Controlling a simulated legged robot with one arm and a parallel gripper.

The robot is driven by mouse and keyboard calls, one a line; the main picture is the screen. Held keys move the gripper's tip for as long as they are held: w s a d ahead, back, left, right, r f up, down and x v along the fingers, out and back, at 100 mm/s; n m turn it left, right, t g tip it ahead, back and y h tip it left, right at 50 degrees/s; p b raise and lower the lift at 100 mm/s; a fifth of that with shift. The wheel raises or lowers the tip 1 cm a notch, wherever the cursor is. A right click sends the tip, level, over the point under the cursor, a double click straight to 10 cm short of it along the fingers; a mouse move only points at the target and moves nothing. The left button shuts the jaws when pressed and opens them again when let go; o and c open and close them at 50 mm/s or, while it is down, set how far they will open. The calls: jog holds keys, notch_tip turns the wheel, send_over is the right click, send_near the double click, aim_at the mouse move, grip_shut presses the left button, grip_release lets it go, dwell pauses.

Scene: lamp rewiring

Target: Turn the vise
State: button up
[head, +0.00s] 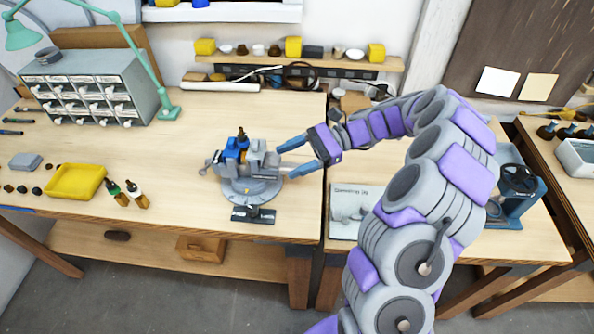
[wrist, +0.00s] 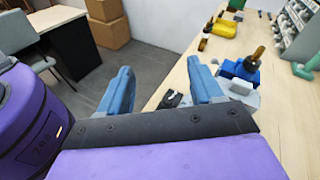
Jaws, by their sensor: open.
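The grey vise (head: 252,178) stands on its round base on the wooden workbench, in the middle of the head view. A blue part with a dark-topped piece (head: 240,147) sits in its jaws. In the wrist view the vise (wrist: 240,90) is at the right, partly hidden behind a finger. My gripper (head: 286,160) is open, its two blue fingers pointing left at the vise's right side. One finger is close to the vise body; I cannot tell whether it touches. The fingers (wrist: 160,92) also show in the wrist view, spread apart with nothing seen between them.
A yellow tray (head: 75,182) and two small bottles (head: 125,193) lie left of the vise. A grey drawer cabinet (head: 95,85) with a green lamp (head: 150,70) stands at the back left. A machine with a dark wheel (head: 518,185) stands at right. The bench behind the vise is mostly clear.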

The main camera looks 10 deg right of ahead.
jog(key=w+d+f+m+t+y, duration=0.15)
jog(key=d+f+m+t, duration=0.3)
jog(key=d+f, duration=0.45)
jog(key=w+d+f+m+t, duration=0.2)
jog(key=d+f+m+t, duration=0.2)
jog(key=d+f+m, duration=0.45)
jog(key=w+a+n+b, duration=0.1)
jog(key=w+a, duration=0.1)
jog(key=a, duration=0.3)
jog(key=w+a+r+b, duration=0.1)
jog(key=w+a, duration=0.1)
jog(key=a, duration=0.2)
jog(key=w+a+r+n+b, duration=0.1)
jog(key=w+a, duration=0.1)
jog(key=a, duration=0.3)
jog(key=shift+a+n+b, duration=0.3)
jog(key=shift+a+b, duration=0.05)
jog(key=shift+c, duration=0.4)
grip_shut()
